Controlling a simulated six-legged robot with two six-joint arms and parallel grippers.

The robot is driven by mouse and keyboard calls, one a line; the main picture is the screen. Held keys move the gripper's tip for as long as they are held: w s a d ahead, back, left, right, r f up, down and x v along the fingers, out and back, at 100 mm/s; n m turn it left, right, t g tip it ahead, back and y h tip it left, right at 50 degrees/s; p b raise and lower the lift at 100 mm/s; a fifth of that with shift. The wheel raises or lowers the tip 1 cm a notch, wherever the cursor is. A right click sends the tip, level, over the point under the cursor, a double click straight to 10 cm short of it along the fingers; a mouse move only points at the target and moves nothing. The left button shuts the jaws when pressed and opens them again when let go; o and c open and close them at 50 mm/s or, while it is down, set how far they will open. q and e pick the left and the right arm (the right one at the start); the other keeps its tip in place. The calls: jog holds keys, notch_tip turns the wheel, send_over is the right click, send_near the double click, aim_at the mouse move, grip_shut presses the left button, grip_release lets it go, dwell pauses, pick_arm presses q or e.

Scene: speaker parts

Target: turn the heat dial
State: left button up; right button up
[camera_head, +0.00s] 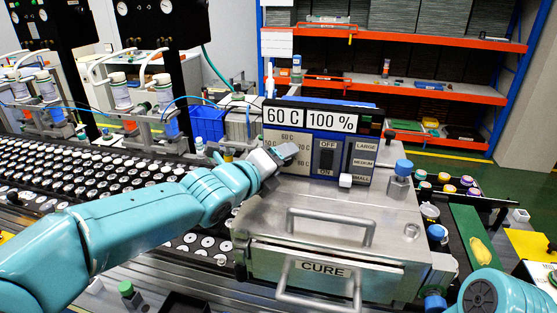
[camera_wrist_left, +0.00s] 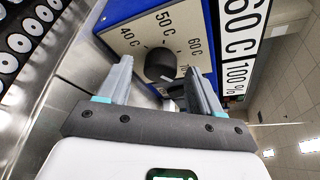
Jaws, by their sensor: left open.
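The heat dial (camera_wrist_left: 160,64) is a black round knob on a cream panel marked 40 C, 50 C, 60 C and a partly hidden 70. In the left wrist view, my left gripper (camera_wrist_left: 161,72) is open, with one finger on each side of the dial. I cannot tell whether the fingers touch it. In the head view, my left gripper (camera_head: 288,152) is at the left part of the control panel (camera_head: 328,160) and hides the dial. The display (camera_head: 310,119) reads 60 C and 100 %. My right gripper is out of view.
The steel box (camera_head: 325,258) labelled CURE, with two bar handles, stands below the panel. An OFF/ON switch (camera_head: 327,162) and a size selector (camera_head: 363,163) are right of the dial area. A blue-capped bottle (camera_head: 401,175) stands on the box. A conveyor of discs (camera_head: 90,170) runs left.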

pick_arm(q)
jog(key=shift+a, duration=0.1)
jog(key=shift+s+a+r, duration=0.1)
jog(key=shift+s+r, duration=0.05)
jog(key=shift+s, duration=0.1)
jog(key=shift+w, duration=0.15)
jog(key=c, duration=1.1)
jog(key=shift+o, duration=0.2)
jog(key=shift+n, duration=0.3)
jog(key=shift+f+n+h+b, duration=0.2)
jog(key=shift+n+h+b, duration=0.2)
jog(key=shift+f+n+h+b, duration=0.15)
jog(key=shift+n+h+b, duration=0.15)
jog(key=shift+n+b, duration=0.3)
jog(key=n+t+b, duration=0.1)
jog(key=n+b, duration=0.1)
jog(key=shift+f+h+b, duration=0.1)
jog(key=shift+h+b, duration=0.25)
jog(key=shift+h, duration=0.05)
jog(key=shift+n+b, duration=0.65)
jog(key=shift+n, duration=0.05)
